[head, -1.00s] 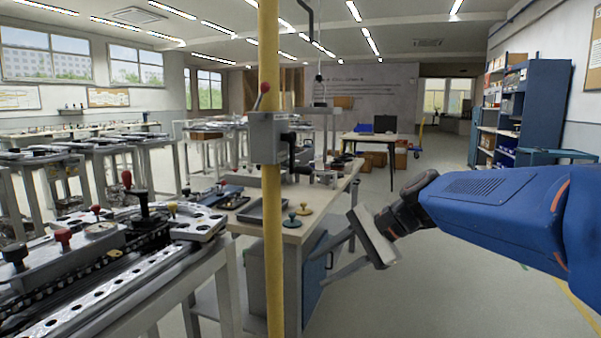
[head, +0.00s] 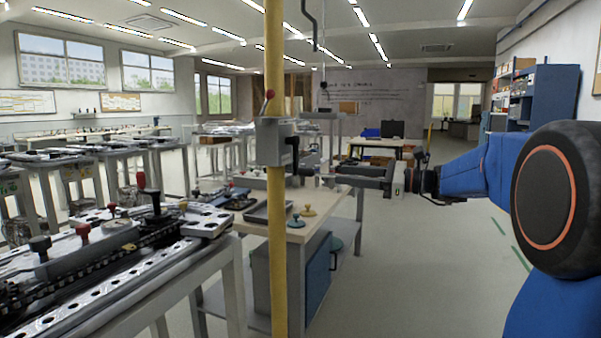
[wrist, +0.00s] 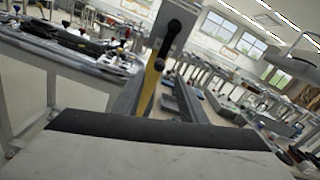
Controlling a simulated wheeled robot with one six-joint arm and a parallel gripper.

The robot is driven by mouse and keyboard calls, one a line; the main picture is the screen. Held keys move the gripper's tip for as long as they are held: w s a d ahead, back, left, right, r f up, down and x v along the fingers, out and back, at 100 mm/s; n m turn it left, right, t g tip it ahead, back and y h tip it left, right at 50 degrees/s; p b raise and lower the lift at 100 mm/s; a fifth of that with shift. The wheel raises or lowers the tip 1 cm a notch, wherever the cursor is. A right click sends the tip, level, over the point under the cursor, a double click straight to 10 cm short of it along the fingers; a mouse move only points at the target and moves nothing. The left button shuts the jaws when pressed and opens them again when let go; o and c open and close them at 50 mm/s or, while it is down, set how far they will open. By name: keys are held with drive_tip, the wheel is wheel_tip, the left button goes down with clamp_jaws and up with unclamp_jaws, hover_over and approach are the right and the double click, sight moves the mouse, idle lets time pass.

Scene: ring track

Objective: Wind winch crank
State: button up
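In the wrist view the winch (wrist: 175,20) and a black crank part (wrist: 167,43) show beyond the gripper, with the pole below.
A workbench (head: 318,228) with a blue cabinet (head: 318,270) stands behind the pole. A track table (head: 110,268) with coloured knobs fills the lower left. A blue shelf (head: 553,95) stands at the right. The floor (head: 425,260) at centre right is clear.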

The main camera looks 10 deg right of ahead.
sight(297, 171)
drive_tip(key=x, duration=1.4)
drive_tip(key=shift+w+a, duration=0.2)
drive_tip(key=shift+a, duration=0.1)
drive_tip(key=shift+c, duration=0.5)
drive_tip(key=shift+f, duration=0.1)
clamp_jaws()
